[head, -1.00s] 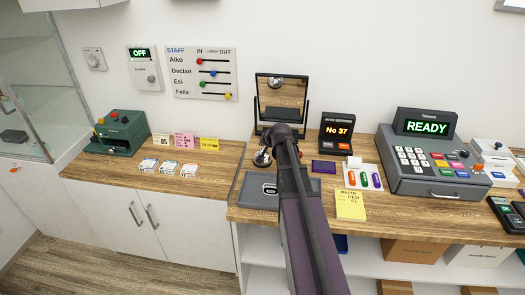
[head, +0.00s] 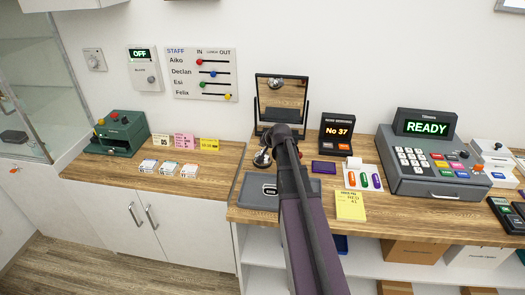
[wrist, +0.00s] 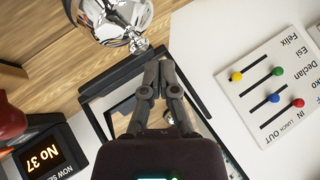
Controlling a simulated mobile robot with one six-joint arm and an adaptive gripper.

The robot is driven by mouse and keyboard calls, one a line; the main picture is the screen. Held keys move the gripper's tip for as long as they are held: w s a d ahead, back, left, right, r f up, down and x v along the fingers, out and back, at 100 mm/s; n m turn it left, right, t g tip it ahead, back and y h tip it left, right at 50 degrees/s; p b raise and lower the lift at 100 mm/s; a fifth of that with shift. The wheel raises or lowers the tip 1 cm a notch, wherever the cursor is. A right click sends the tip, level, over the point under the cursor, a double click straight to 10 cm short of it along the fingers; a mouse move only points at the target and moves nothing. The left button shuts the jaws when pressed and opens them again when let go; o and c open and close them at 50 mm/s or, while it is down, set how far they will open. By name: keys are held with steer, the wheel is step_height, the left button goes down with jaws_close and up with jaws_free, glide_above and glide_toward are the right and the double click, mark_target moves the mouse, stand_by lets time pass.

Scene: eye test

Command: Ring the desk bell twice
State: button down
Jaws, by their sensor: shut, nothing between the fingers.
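The desk bell (head: 262,159) is a shiny silver dome on the counter, just left of my arm and partly hidden by it. In the wrist view the bell (wrist: 112,18) is large at the top edge, partly cut off. My gripper (wrist: 160,66) is shut and empty, its two fingertips together below and right of the bell in that view. The tips look apart from the bell, but their height over it is hard to judge. In the head view my arm hides the fingers.
A framed mirror (head: 282,92) stands behind the bell, close to my gripper. A grey tray (head: 257,202) lies in front. The "No 37" display (head: 337,133) stands to the right, with a cash register (head: 433,172) farther right. The staff board (head: 205,73) hangs on the wall.

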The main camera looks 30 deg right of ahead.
mark_target(262, 151)
steer(key=shift+f+b, duration=0.85)
steer(key=shift+b, duration=0.05)
stand_by(1.1)
steer(key=shift+r, duration=0.1)
stand_by(0.3)
steer(key=shift+r+p, duration=0.8)
steer(key=shift+p, duration=0.1)
steer(key=shift+r, duration=0.1)
steer(key=shift+r+p, duration=2.4)
steer(key=shift+p, duration=0.15)
steer(key=shift+a, duration=0.1)
steer(key=s+a+f+n+g, duration=0.2)
steer(key=s+a+n+g, duration=0.2)
steer(key=s+a, duration=0.7)
steer(key=s+a+f+n+g, duration=0.3)
steer(key=s+a+n+g, duration=0.1)
steer(key=s+a, duration=0.8)
steer(key=shift+s+f+n+g, duration=0.35)
steer(key=shift+s+g, duration=0.25)
steer(key=shift+s, duration=0.65)
